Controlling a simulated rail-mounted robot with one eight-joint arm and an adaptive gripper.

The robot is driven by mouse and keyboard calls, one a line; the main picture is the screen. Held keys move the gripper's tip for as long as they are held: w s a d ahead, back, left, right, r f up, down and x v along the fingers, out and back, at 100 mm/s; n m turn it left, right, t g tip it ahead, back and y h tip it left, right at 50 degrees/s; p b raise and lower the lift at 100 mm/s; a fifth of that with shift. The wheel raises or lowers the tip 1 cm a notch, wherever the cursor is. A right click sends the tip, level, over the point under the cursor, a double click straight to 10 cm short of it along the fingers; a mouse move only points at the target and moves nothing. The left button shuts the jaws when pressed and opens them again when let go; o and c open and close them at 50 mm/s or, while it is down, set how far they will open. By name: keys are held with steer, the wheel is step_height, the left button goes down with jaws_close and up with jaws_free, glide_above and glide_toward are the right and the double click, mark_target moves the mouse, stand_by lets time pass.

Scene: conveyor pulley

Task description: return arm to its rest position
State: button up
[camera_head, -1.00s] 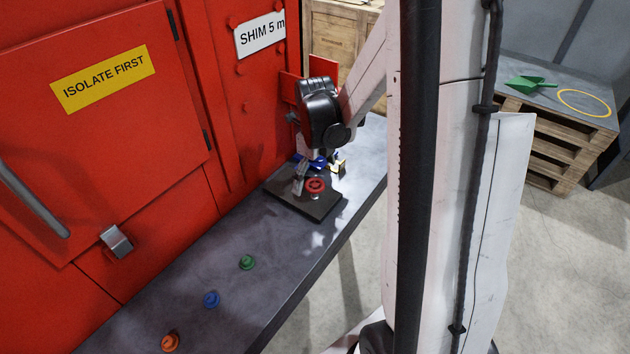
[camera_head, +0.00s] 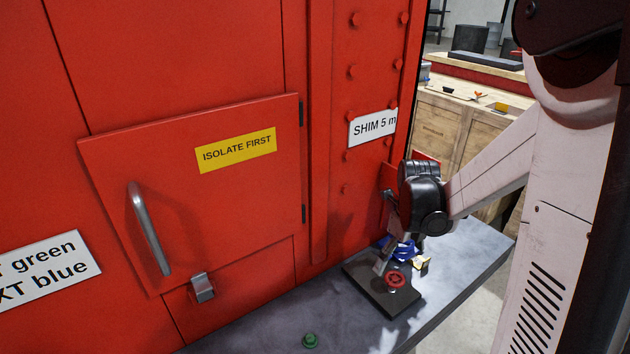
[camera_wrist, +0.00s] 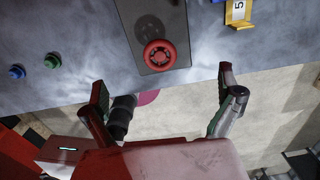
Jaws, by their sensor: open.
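My gripper (camera_wrist: 163,86) is open and empty in the wrist view, its two fingers spread wide apart. A red round knob (camera_wrist: 159,55) on a dark plate (camera_wrist: 177,27) lies beyond the fingertips, apart from them. In the head view my arm reaches in from the right, its black wrist joint above the bench (camera_head: 460,265).
A red cabinet wall with a handled door (camera_head: 230,220) stands left of my arm. A green button (camera_head: 310,340) is on the bench; a blue button (camera_wrist: 17,72) shows in the wrist view.

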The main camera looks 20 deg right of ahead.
steer(key=s+a+r+n+t+b, duration=0.1)
steer(key=s+a+r+n+t, duration=0.2)
steer(key=n, duration=1.3)
steer(key=s+a+r+n+t, duration=0.4)
steer(key=s+a+r+n, duration=0.6)
steer(key=a+r+n, duration=0.2)
steer(key=shift+s+a+r+n+b, duration=0.3)
steer(key=shift+a+n, duration=0.85)
steer(key=shift+n, duration=1.25)
steer(key=shift+w+f, duration=0.1)
